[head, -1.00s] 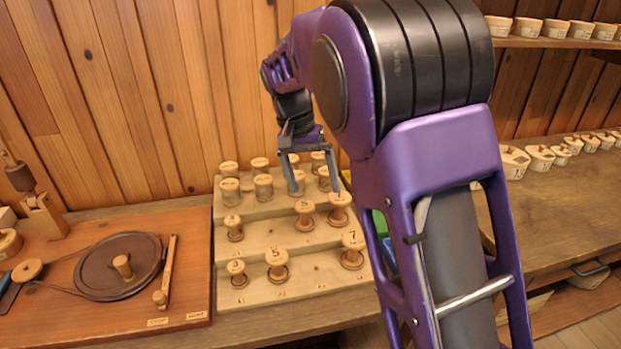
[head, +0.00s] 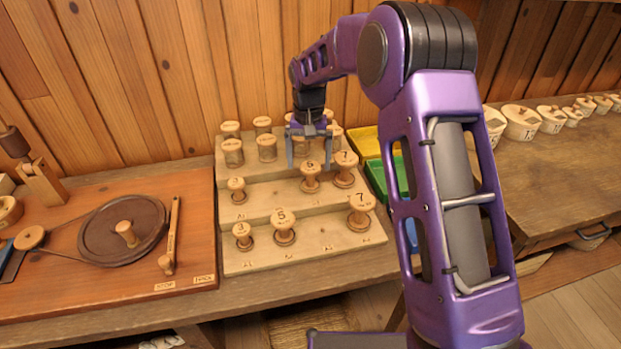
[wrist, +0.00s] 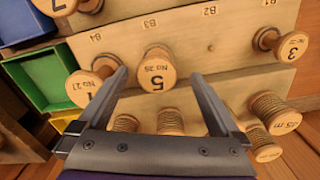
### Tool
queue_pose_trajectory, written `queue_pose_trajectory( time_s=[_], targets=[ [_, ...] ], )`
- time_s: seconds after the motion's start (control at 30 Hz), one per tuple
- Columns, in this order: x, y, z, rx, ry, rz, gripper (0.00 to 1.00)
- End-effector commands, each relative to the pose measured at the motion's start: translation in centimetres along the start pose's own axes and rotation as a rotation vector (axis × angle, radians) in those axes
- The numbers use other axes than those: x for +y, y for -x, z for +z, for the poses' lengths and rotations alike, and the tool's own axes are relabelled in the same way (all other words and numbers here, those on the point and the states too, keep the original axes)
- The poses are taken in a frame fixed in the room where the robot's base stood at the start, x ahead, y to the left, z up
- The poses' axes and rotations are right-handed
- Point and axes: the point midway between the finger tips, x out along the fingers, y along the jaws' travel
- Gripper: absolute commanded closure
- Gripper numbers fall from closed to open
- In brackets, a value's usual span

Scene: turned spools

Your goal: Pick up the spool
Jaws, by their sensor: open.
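My gripper (head: 309,163) is open and points down over the middle step of a stepped wooden rack (head: 300,262). Below it is a turned wooden spool marked 5 (head: 310,177). In the wrist view this spool (wrist: 157,74) lies between my two open fingers (wrist: 159,73), seemingly untouched. Its neighbours on that step are a spool marked 7 (head: 344,170) and a smaller spool (head: 237,190), marked 3 in the wrist view. The lower step holds spools marked 3 (head: 242,236), 5 (head: 284,227) and 7 (head: 360,212). Which spool the task means is not shown.
Several wound spools (head: 233,152) stand on the rack's top step, close behind my gripper. Green (head: 376,180) and yellow (head: 364,142) trays lie right of the rack. A wooden board with a dark wheel (head: 100,240) is at left. A plank wall rises behind.

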Motion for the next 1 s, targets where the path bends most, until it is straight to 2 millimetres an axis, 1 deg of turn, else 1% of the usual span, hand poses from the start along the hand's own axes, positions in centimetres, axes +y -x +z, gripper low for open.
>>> queue_pose_trajectory(
  time_s=[0.03,0.1,0.27,0.33,0.5,0.6,0.83,0.87,1.0],
  targets=[
    [0.0,-0.7,0.0,0.000,0.000,0.000,0.00],
    [0.0,-1.1,0.0,-0.001,-0.001,0.000,0.00],
    [0.1,-1.8,-0.1,0.000,-0.001,0.000,0.00],
    [0.2,-2.5,-0.1,-0.001,-0.002,0.000,0.00],
    [0.5,-5.1,-0.4,-0.003,-0.002,0.000,0.00],
    [0.4,-6.3,-0.4,-0.001,-0.001,0.000,0.00],
    [0.4,-6.6,-0.4,0.001,-0.001,0.000,0.00],
    [0.4,-6.6,-0.4,0.001,-0.001,0.000,0.02],
    [0.4,-6.5,-0.4,0.001,-0.001,0.000,0.27]
  ],
)
